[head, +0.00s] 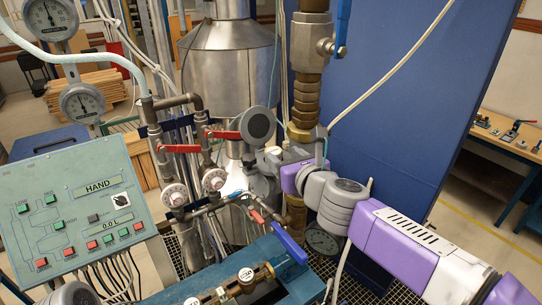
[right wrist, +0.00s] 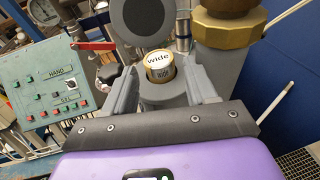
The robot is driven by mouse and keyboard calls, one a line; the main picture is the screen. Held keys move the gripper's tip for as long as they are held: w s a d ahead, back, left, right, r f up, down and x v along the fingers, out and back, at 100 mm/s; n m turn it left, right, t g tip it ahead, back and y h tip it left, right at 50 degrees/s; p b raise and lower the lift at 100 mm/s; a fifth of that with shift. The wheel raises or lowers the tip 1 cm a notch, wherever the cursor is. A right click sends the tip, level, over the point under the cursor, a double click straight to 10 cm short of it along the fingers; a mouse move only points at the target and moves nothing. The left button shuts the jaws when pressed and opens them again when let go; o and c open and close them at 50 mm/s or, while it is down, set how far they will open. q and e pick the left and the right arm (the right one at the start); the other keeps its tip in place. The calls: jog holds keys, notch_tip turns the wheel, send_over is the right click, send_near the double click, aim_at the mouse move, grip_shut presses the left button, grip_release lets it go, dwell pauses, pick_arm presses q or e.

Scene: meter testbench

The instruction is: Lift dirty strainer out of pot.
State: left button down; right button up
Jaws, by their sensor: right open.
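The strainer (right wrist: 160,70) is a short brass-coloured cylinder with white labels reading "wide". It stands upright in the round mouth of the grey pot (right wrist: 163,95), its top above the rim. My right gripper (right wrist: 157,78) is open, with one grey finger on each side of the strainer; I see gaps between fingers and strainer. In the head view my right gripper (head: 268,164) comes in from the right at the pot, and its body and the pipework largely hide the strainer. The pot's round grey lid (right wrist: 142,22) stands open behind the mouth. My left gripper is not seen.
Thick brass pipework (right wrist: 228,30) rises close to the right. Red-handled valves (head: 208,135) and thin pipes crowd the left. A control panel (head: 75,215) stands further left. A teal bench part (head: 215,270) in front carries brass pieces with white labels. A blue wall (head: 410,110) is behind right.

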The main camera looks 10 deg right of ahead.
aim_at(273, 149)
jog(key=x, duration=0.4)
jog(key=b+x, duration=0.1)
jog(key=x, duration=0.1)
jog(key=shift+a+f, duration=0.15)
jog(key=shift+f, duration=0.15)
jog(key=c, duration=0.8)
jog(key=shift+r, duration=0.2)
